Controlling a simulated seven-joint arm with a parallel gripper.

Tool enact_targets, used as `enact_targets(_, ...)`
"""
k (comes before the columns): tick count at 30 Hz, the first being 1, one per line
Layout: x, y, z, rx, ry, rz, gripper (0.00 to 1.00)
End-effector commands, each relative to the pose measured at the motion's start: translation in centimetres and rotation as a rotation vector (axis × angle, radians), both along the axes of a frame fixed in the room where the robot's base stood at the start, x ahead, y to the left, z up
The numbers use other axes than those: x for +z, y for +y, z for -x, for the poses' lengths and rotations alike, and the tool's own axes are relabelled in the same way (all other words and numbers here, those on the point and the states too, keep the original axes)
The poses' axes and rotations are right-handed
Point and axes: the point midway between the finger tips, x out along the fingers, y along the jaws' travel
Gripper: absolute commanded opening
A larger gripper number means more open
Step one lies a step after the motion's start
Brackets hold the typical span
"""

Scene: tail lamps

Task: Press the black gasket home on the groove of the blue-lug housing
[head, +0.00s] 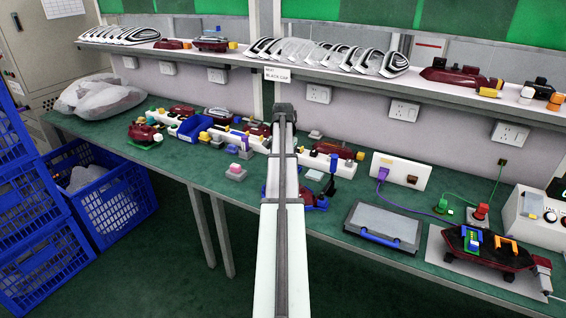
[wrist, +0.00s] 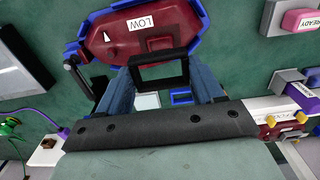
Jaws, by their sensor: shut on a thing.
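The blue-lug housing, a dark red lamp body (wrist: 112,38) with blue edging and a "LOW" label, lies at the top of the wrist view. In the head view my arm hides most of it; only a blue and red part (head: 315,199) shows beside the arm. My gripper (wrist: 160,72) is shut on the black gasket (wrist: 160,87), a rectangular frame held between the two fingers. The gasket overlaps the lower edge of the housing in the wrist view; green bench shows through its opening. I cannot tell whether it touches the housing. The groove is not clearly seen.
A grey case (head: 384,222) with a blue handle lies right of my arm. Another lamp (head: 478,262) with green, blue and orange parts lies farther right. A pink "READY" block (wrist: 299,20) is at the wrist view's upper right. Bins and lamps line the back.

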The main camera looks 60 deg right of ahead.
Motion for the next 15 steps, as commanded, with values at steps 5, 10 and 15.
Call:
enact_targets(5, -0.2, 0.1, 0.0, 0.0, 0.0, 0.0, 0.4)
enact_targets(10, -0.8, 0.1, 0.0, 0.001, 0.0, 0.0, 0.4)
enact_targets(15, -2.1, 0.1, 0.0, 0.001, 0.0, -0.001, 0.4)
